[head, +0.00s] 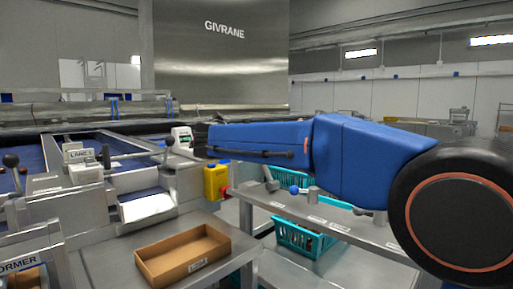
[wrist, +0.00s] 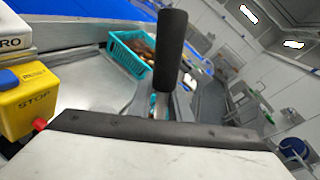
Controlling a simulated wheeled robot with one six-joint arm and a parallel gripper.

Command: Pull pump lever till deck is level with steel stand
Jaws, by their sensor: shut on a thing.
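In the wrist view a black cylindrical grip on a thin steel rod, which looks like the pump lever (wrist: 171,50), stands up just beyond my gripper's dark edge. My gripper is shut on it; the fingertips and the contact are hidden. A steel bench (head: 345,232), possibly the steel stand, runs across the right of the head view. I cannot tell which surface is the deck, nor compare its height with the stand.
A teal crate (head: 303,246) is below the bench; another filled crate (wrist: 128,62) shows in the wrist view. A cardboard tray (head: 153,272) lies front left.

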